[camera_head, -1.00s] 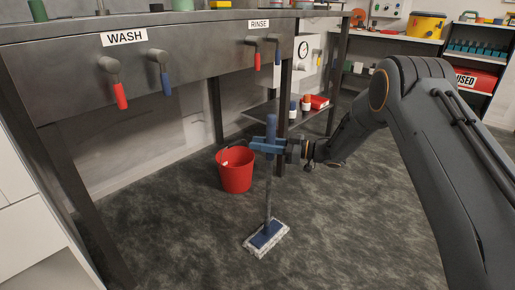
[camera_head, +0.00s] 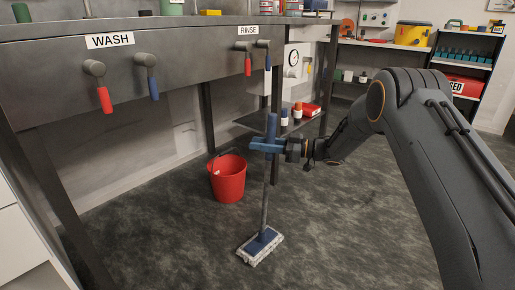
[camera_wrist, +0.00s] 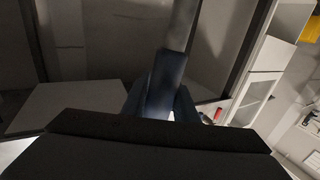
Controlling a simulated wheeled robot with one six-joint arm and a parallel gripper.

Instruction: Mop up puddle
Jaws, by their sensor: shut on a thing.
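A mop stands nearly upright in the head view, with a blue grip, a grey pole (camera_head: 265,205) and a flat blue head with a white fringed pad (camera_head: 260,246) low at the floor. My gripper (camera_head: 267,146) is shut on the mop's handle near its top. In the wrist view, the handle (camera_wrist: 167,82) shows between my blue fingers. I cannot tell whether the pad touches the floor. The dark, mottled floor (camera_head: 340,220) shows no clear puddle outline.
A red bucket (camera_head: 228,180) stands on the floor just left of the mop. A bench (camera_head: 45,75) with WASH and RINSE taps runs along the left, its legs reaching the floor. A low shelf (camera_head: 262,122) holds bottles. Open floor lies in front and right.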

